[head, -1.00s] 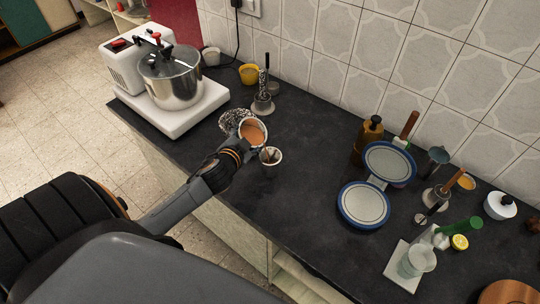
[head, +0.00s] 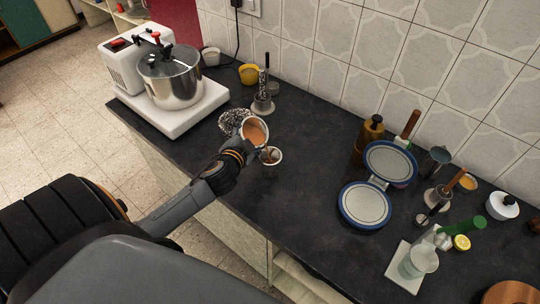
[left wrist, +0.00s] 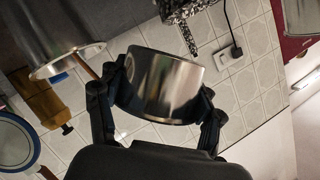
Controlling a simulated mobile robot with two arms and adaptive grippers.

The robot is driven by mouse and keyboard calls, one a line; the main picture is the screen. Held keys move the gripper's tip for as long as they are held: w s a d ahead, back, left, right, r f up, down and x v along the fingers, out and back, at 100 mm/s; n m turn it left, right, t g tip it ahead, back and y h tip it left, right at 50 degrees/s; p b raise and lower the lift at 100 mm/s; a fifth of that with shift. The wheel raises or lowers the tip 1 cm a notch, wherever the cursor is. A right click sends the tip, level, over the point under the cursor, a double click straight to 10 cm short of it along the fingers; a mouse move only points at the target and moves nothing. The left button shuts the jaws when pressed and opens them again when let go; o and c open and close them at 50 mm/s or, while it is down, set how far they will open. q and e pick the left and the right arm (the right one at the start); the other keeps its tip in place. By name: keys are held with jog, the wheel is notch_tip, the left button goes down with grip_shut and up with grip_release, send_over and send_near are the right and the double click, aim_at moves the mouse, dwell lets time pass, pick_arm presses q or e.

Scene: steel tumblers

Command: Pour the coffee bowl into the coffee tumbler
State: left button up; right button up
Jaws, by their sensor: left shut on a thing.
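My left gripper (head: 240,150) is shut on a steel coffee bowl (head: 254,131), which holds orange-brown coffee and is tilted to the right. The bowl also shows in the left wrist view (left wrist: 160,85), between the two fingers (left wrist: 158,108). The steel coffee tumbler (head: 271,156) stands on the counter just right of and below the bowl in the head view, close to its lowered rim. A steel vessel, seemingly this tumbler, shows at the upper left of the wrist view (left wrist: 65,35). I cannot make out a stream for certain. My right gripper is not in view.
A speckled item (head: 232,121) lies behind the bowl. A cooker on a white base (head: 178,118) stands left. A blue-rimmed double plate stand (head: 365,204), a brown bottle (head: 370,135) and a glass jug (head: 420,260) stand right. The dark counter (head: 310,150) between is clear.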

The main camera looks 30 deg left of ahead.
pick_arm(q)
jog(key=shift+d+r+m, duration=0.15)
jog(key=shift+r+m, duration=0.05)
jog(key=shift+m, duration=0.1)
jog(key=shift+d+r+m+t+y+b, duration=0.2)
jog(key=shift+r+m+y+b, duration=0.15)
jog(key=shift+m+b, duration=0.3)
jog(key=shift+d+r+m+t+y+b, duration=0.1)
jog(key=shift+r+m+t+y+b, duration=0.1)
jog(key=shift+m+y+b, duration=0.3)
dwell(1.7)
jog(key=shift+d+f+m+b, duration=0.25)
jog(key=shift+f+m+b, duration=0.25)
jog(key=shift+m+b, duration=0.45)
dwell(0.4)
jog(key=shift+d+r+m+t+y+b, duration=0.25)
jog(key=shift+d+m+t+y+b, duration=0.15)
jog(key=shift+d+m, duration=0.3)
dwell(0.7)
jog(key=shift+d+r+m, duration=0.1)
jog(key=shift+d+m, duration=0.1)
jog(key=shift+m, duration=0.1)
dwell(0.4)
